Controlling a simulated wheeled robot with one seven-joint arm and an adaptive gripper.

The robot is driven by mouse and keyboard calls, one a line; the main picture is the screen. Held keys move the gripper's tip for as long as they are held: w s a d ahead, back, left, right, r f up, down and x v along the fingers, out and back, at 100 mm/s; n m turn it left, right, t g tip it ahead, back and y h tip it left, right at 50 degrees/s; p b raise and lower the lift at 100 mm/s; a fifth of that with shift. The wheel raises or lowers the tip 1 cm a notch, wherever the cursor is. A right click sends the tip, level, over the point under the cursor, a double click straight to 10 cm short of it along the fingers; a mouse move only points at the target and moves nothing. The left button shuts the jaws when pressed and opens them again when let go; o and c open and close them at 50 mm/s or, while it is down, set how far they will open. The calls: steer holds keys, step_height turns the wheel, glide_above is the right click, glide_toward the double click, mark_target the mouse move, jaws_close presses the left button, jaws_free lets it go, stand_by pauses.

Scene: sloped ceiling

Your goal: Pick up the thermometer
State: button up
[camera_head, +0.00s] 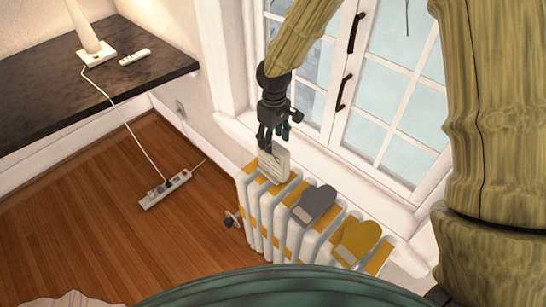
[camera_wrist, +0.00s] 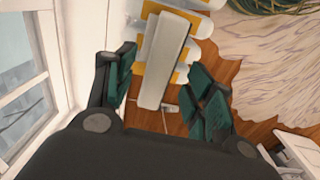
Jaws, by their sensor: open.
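The thermometer appears to be the small whitish upright panel (camera_head: 275,166) standing on the far left end of the radiator (camera_head: 292,222). In the wrist view it is a pale grey block (camera_wrist: 165,62) seen from above, lying between my finger lines. My gripper (camera_head: 272,138) points down at its top edge. In the wrist view, the dark green fingers (camera_wrist: 160,75) are spread to either side of the block, with a gap on each side. Nothing is gripped. I cannot tell how far the fingertips reach down past its top.
A grey mitten (camera_head: 314,204) and a yellow mitten (camera_head: 357,241) lie on the radiator to the right. The window (camera_head: 375,85) and its sill are close behind. A dark desk (camera_head: 95,90) is at left. A power strip (camera_head: 166,188) lies on the wooden floor.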

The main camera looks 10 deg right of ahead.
mark_target(273, 155)
steer(key=f, duration=0.1)
steer(key=w+f, duration=0.1)
steer(key=f, duration=0.1)
steer(key=shift+w+f, duration=0.2)
steer(key=shift+s+f, duration=0.1)
steer(key=shift+s, duration=0.35)
steer(key=shift+s+f+p, duration=0.15)
steer(key=shift+f+p, duration=0.5)
steer(key=shift+f, duration=1.7)
jaws_close()
